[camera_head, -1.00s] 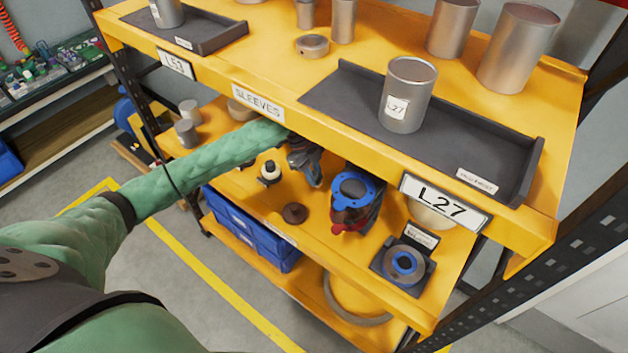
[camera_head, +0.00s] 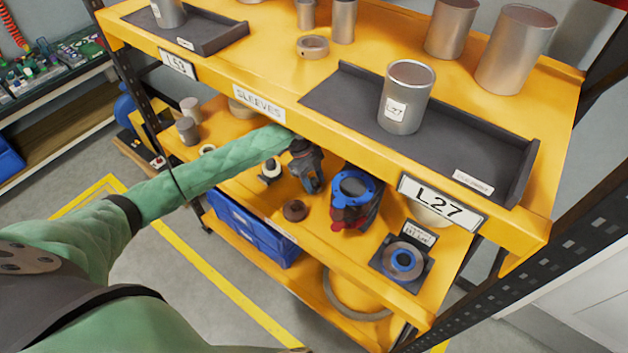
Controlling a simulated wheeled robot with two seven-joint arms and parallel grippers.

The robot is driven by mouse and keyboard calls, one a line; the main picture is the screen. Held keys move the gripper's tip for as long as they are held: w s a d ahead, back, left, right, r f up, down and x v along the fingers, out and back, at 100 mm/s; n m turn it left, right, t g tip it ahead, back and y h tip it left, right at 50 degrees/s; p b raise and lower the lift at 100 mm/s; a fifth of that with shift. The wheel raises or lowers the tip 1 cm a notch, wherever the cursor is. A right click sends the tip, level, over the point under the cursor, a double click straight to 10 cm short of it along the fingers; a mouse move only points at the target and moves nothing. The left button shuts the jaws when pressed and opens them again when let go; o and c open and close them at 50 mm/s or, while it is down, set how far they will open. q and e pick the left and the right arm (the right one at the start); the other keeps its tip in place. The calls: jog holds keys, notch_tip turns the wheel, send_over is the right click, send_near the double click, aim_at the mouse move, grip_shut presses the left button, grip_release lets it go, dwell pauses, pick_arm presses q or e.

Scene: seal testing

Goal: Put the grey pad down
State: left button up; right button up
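My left arm comes in from the left, and its dark gripper (camera_head: 308,172) is over the middle shelf, under the top shelf's front edge. The fingers point down and are small and partly shaded; I cannot tell whether they are open or shut. I cannot pick out a grey pad for certain, in the gripper or on the shelf. A small dark brown round piece (camera_head: 295,210) lies on the shelf just below the gripper, apart from it. My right gripper is not in view.
A blue-topped red and dark device (camera_head: 352,190) stands right of the gripper. A dark tray (camera_head: 388,270) holds a grey ring with a blue centre. The top shelf (camera_head: 240,75) overhangs closely. A blue bin (camera_head: 250,232) is below. Bare shelf shows around the brown piece.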

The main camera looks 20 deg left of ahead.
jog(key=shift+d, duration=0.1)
pick_arm(q)
jog(key=shift+r, duration=0.15)
jog(key=shift+a+r, duration=0.15)
jog(key=shift+r, duration=0.05)
jog(key=b+v, duration=0.4)
jog(key=v, duration=0.7)
jog(key=shift+r, duration=0.25)
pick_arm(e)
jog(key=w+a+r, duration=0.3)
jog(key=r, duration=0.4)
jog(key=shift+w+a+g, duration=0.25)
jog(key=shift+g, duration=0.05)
pick_arm(q)
jog(key=shift+f, duration=0.15)
